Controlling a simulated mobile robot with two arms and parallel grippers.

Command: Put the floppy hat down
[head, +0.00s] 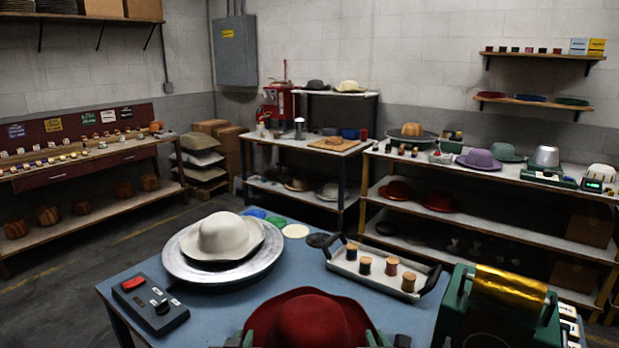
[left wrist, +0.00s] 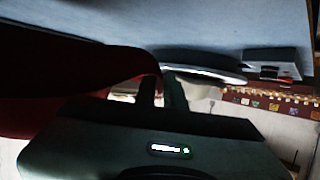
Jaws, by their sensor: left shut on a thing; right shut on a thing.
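A red felt hat with a wide floppy brim (head: 310,318) is at the bottom middle of the head view, crown up, at the near side of the blue table (head: 130,268). My left gripper (head: 250,338) is shut on the left of its brim; only a small part shows. My right gripper (head: 374,339) is shut on the right of the brim, mostly cut off by the frame edge. In the left wrist view the red brim (left wrist: 75,85) runs up to the fingers of my left gripper (left wrist: 162,90). I cannot tell whether the hat touches the table.
A cream hat (head: 222,236) sits on a round silver plate (head: 180,262) behind the red hat. A control box (head: 150,303) lies left, a tray (head: 345,262) with several spools behind right, and a green machine with a gold roller (head: 508,289) right.

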